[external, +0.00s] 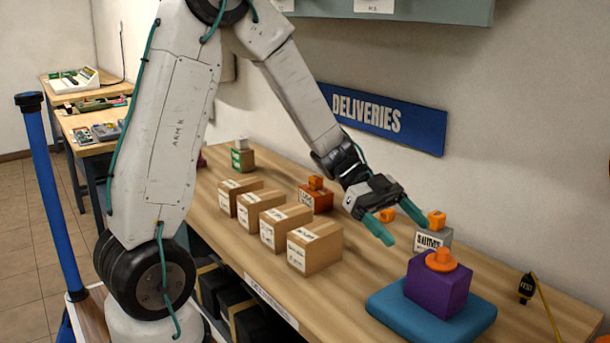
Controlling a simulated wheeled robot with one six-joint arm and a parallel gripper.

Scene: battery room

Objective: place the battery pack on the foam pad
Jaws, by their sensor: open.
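A purple block (436,289) with an orange knob on top, apparently the battery pack, sits upright on the blue foam pad (385,308) at the front right of the bench. It rests on the pad's upper face, with pad showing around its base. My gripper (398,226) is open, with teal fingers spread and nothing between them. It hangs above the bench, to the upper left of the purple block and apart from it. No label shows on the purple block.
A grey box (424,240) labelled "SHIMS" with an orange knob stands close behind my fingers. Several cardboard boxes (314,250) line the bench's left part. A red box (315,200) stands behind them. A black and yellow tool (526,289) is at the right.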

